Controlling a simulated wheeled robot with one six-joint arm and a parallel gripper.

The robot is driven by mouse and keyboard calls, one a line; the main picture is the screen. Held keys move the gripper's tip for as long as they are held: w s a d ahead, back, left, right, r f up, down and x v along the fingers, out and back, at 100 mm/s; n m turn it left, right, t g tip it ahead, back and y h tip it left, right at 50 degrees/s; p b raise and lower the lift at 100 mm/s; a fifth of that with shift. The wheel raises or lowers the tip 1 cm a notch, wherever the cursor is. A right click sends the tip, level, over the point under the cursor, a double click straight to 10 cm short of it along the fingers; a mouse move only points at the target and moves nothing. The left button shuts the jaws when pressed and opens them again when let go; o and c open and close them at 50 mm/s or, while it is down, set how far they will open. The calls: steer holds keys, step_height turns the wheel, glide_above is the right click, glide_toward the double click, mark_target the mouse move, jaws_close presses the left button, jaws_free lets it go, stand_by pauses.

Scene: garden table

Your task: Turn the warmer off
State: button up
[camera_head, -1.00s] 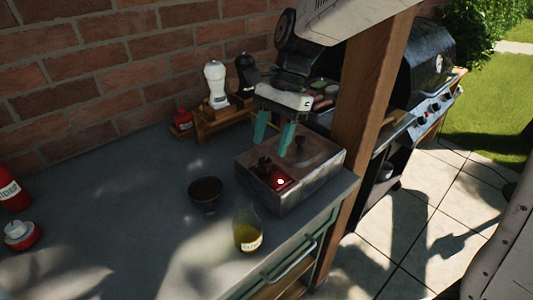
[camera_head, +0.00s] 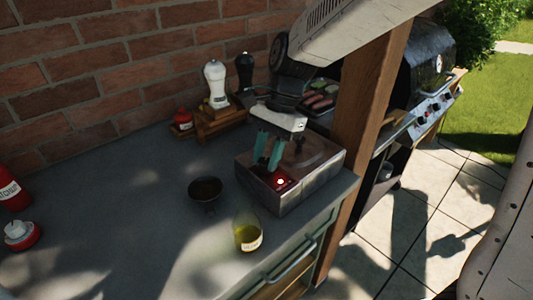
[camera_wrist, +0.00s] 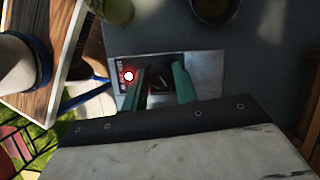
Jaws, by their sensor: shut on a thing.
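The warmer (camera_head: 308,191) is a metal box at the counter's right edge, with a lid on top. Its red light (camera_head: 281,181) glows on the front panel and also shows bright in the wrist view (camera_wrist: 129,76). A dark round knob (camera_wrist: 159,73) sits on the panel beside the light. My gripper (camera_head: 267,165) points down with its green fingers at the panel. In the wrist view the fingers (camera_wrist: 163,88) are on either side of the knob and shut on it. The knob's lower part is hidden by the fingers.
White and black mills (camera_head: 216,84) stand at the back. The counter's left middle is clear.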

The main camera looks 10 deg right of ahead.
steer(key=n+h, duration=0.1)
steer(key=n, duration=0.2)
steer(key=n+g, duration=0.1)
steer(key=n, duration=0.1)
steer(key=shift+w+a+n+h, duration=0.15)
steer(key=shift+a+n+h, duration=0.05)
steer(key=shift+n+h, duration=0.2)
steer(key=n+h, duration=0.1)
steer(key=n, duration=0.1)
steer(key=n+h, duration=0.1)
steer(key=n, duration=0.2)
steer(key=shift+a+n, duration=0.1)
steer(key=shift+n, duration=0.2)
stand_by(0.4)
steer(key=o, duration=1)
steer(key=shift+c, duration=0.2)
steer(key=v, duration=0.7)
steer(key=shift+w+r, duration=0.25)
steer(key=shift+r, duration=0.05)
steer(key=shift+a+n, duration=0.1)
steer(key=shift+n, duration=0.2)
